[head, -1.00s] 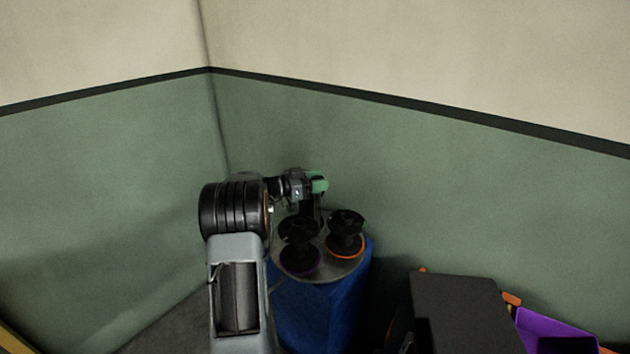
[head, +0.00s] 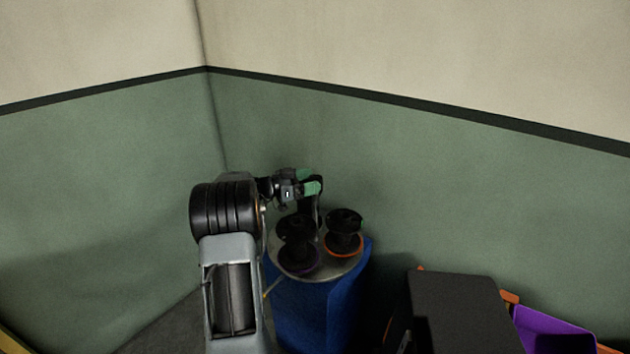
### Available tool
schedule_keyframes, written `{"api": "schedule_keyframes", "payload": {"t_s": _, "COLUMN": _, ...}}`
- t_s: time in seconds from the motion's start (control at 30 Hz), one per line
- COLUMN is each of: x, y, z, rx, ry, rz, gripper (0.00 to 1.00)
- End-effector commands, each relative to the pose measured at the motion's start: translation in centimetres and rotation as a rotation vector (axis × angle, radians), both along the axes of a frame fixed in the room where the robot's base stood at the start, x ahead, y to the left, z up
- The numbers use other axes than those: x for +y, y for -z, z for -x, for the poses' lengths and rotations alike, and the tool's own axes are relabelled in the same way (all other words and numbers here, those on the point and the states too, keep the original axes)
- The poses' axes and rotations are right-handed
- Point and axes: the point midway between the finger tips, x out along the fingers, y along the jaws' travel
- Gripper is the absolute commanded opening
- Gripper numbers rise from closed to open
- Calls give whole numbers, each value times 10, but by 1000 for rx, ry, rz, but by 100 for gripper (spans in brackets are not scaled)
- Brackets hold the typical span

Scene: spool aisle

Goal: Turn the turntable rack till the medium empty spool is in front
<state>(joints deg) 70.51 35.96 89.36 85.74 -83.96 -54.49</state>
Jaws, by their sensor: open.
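The turntable rack (head: 322,266) is a round grey disc on top of a blue drum-like stand (head: 318,312). One, with a purple lower edge (head: 297,245), is at the front left; the other, with an orange lower edge (head: 343,233), is at the right. Both look empty; which is the medium one I cannot tell. A dark upright shape (head: 316,212) behind them is partly hidden. My gripper (head: 309,181) has green fingertips, slightly apart, above the rack's back edge. It holds nothing I can see. Whether it touches the dark shape is unclear.
Green and cream walls meet in a corner close behind the rack. A dark box (head: 455,305) stands at the lower right, beside a purple bin (head: 552,332) and orange parts.

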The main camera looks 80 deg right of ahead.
Motion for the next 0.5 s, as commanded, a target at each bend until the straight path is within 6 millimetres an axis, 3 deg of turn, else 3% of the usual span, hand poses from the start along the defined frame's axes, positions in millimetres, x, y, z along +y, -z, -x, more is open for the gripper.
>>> {"api": "schedule_keyframes", "payload": {"t_s": 0.2, "x": 21, "y": 0, "z": -43, "rx": 0, "ry": -6, "rz": 2, "gripper": 74}}
{"api": "schedule_keyframes", "payload": {"t_s": 0.5, "x": 44, "y": 0, "z": -88, "rx": 0, "ry": -3, "rz": 2, "gripper": 74}}
